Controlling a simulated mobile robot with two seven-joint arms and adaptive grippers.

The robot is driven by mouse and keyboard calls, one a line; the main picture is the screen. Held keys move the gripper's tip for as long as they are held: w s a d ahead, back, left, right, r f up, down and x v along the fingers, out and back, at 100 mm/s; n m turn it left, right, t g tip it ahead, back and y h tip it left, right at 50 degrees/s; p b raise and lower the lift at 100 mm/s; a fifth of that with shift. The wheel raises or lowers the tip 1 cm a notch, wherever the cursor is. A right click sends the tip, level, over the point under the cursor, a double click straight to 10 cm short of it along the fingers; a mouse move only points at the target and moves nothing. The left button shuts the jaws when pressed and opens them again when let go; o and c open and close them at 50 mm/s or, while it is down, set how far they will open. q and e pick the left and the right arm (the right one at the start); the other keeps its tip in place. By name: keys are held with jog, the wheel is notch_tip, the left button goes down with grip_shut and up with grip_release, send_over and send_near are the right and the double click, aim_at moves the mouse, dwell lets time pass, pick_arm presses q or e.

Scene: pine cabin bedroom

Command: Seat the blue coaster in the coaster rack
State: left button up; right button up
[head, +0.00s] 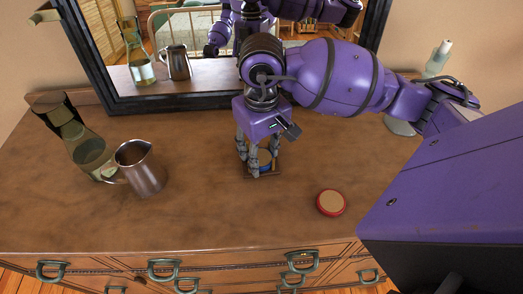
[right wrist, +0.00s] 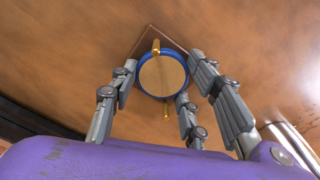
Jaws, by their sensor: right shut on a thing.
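The blue coaster (right wrist: 163,76), a disc with a blue rim and tan face, sits between the fingers of my right gripper (right wrist: 170,88). In the head view a bit of it (head: 265,157) shows between the fingers. My right gripper (head: 258,165) points down and is shut on it. The coaster rack, a small dark brown base (head: 262,176) with brass posts (right wrist: 156,46), lies directly below. The coaster lies between two posts in the right wrist view. Whether it touches the base is hidden. My left gripper is not in view.
A red-rimmed coaster (head: 331,202) lies to the right on the dresser top (head: 215,215). A metal pitcher (head: 142,170) and a glass bottle (head: 88,150) stand at the left. A dark-framed mirror (head: 213,100) stands behind. The dresser top between pitcher and rack is clear.

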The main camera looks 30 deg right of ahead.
aim_at(261, 157)
jog(key=shift+f, duration=0.3)
jog(key=o, duration=1.1)
jog(key=shift+r, duration=0.1)
jog(key=shift+o, duration=0.2)
notch_tip(261, 157, up, 12)
jog(key=shift+r, duration=0.25)
